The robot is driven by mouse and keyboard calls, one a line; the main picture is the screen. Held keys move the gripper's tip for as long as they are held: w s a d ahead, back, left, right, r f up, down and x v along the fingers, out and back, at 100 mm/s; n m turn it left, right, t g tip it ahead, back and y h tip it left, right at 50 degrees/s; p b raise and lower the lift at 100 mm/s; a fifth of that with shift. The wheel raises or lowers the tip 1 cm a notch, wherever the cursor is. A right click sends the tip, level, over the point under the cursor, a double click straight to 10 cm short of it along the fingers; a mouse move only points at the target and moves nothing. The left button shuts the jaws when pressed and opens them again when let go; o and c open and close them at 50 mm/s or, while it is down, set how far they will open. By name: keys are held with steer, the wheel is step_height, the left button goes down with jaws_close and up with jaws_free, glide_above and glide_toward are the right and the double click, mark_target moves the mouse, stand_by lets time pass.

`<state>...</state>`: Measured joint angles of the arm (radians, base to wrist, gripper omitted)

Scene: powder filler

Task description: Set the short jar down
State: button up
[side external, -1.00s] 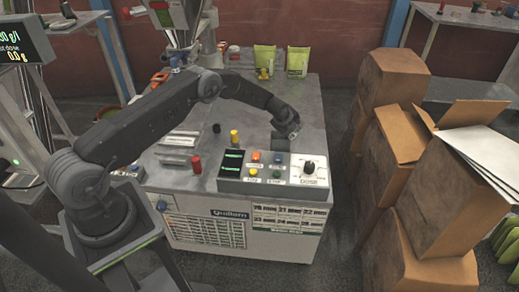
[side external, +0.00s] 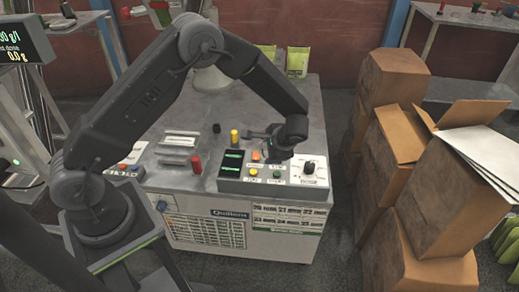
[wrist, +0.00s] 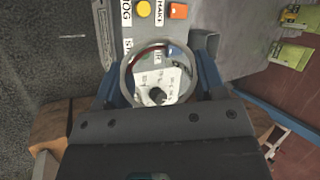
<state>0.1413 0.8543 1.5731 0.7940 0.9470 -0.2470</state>
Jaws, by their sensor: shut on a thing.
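The short jar (wrist: 127,76) shows in the wrist view as a round, pale rim, and the control panel is visible through it. My gripper (wrist: 162,82) is shut on the jar, with a blue finger on either side of it. In the side view my gripper (side external: 272,153) is above the control panel (side external: 270,180). I cannot make out the jar there.
The panel carries coloured buttons and a black knob (side external: 309,168). A red cylinder (side external: 196,164) and a yellow-topped post (side external: 234,136) stand to its left. Cardboard boxes (side external: 425,180) are stacked to the right. Bare tabletop (side external: 310,100) lies behind the panel.

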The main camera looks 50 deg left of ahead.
steer(key=s+r+n+g, duration=0.3)
steer(key=s+r+n, duration=0.2)
steer(key=s, duration=0.3)
steer(key=s+a+f+m, duration=0.1)
steer(key=a+f+m, duration=0.15)
steer(key=a, duration=0.95)
steer(key=s+a+f+m, duration=0.1)
steer(key=a+m, duration=0.3)
steer(key=a, duration=0.7)
steer(key=s+a+f+m+y, duration=0.2)
steer(key=s+a+m, duration=0.1)
steer(key=a, duration=0.4)
steer(key=s+a+f+m+y, duration=0.1)
steer(key=s+a+m+y, duration=0.1)
steer(key=s+a, duration=0.4)
steer(key=s+a+f+m+t+y, duration=0.1)
steer(key=s+a+m, duration=0.3)
steer(key=a, duration=0.6)
steer(key=shift+s+a+f+m+y, duration=0.2)
steer(key=shift+s+f+m+y, duration=0.3)
steer(key=shift+f+y, duration=0.3)
steer(key=shift+w, duration=0.1)
